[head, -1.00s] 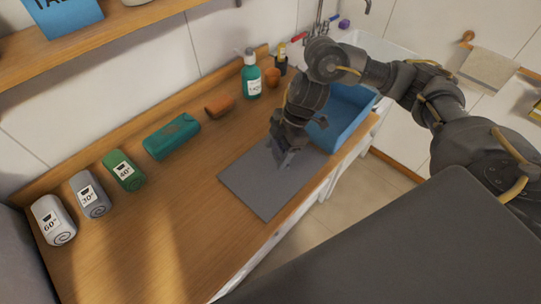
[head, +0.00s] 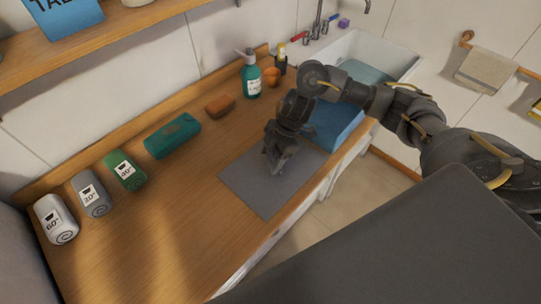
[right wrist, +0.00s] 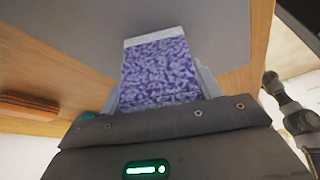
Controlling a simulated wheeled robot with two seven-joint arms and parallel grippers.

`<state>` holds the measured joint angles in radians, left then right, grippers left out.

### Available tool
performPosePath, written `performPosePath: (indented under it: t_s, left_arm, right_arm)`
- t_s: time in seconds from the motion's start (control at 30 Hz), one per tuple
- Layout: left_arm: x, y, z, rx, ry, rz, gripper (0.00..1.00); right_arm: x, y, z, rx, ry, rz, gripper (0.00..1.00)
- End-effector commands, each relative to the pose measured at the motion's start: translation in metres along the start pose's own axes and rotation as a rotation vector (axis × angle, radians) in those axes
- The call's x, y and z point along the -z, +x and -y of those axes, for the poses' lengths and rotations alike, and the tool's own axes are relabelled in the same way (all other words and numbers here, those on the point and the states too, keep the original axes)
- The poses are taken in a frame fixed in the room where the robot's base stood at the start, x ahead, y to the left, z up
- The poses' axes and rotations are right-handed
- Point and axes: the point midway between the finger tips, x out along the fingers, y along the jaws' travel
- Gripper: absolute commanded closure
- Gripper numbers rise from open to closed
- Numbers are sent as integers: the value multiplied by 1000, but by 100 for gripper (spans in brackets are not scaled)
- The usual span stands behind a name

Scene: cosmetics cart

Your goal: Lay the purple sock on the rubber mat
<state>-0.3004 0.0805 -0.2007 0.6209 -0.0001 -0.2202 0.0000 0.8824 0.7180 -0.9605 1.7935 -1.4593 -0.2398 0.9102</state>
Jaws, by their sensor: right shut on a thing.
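The purple sock (right wrist: 160,72) shows in the right wrist view as a speckled purple piece with a pale band at its far end. It sits between the fingers of my right gripper (right wrist: 160,85), which is shut on it. The grey rubber mat (head: 258,196) lies flat on the wooden counter; in the right wrist view the mat (right wrist: 215,35) is behind the sock. In the head view my right gripper (head: 273,166) points down over the mat and hides the sock. I cannot tell whether the sock touches the mat. My left gripper is not in view.
A blue bin (head: 336,124) stands just right of the mat, before the white sink (head: 398,62). Rolled towels, a green case (head: 172,136), a brown brush (head: 220,105) and a teal pump bottle (head: 251,76) line the back.

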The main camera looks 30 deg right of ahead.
Motion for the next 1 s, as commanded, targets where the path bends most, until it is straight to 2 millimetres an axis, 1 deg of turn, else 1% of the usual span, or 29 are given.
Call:
performPosePath:
  t_s: [0.17,0.2,0.33,0.57,0.7,0.77,0.87,1.0]
  left_arm:
    - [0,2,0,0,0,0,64]
    - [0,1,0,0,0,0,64]
    - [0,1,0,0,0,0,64]
    - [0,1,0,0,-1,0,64]
    - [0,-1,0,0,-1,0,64]
    - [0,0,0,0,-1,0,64]
    - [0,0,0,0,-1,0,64]
    - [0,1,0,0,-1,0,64]
  right_arm:
    - [-2,4,0,1,0,0,55]
    - [-1,3,0,0,0,0,31]
    - [-1,3,0,0,0,0,15]
    - [-1,3,0,0,0,0,15]
    - [0,-4,-1,-2,0,0,15]
    - [0,-11,-1,-5,-2,1,15]
    - [0,-30,-2,-7,-3,2,15]
    - [-1,-60,-2,-7,-2,2,15]
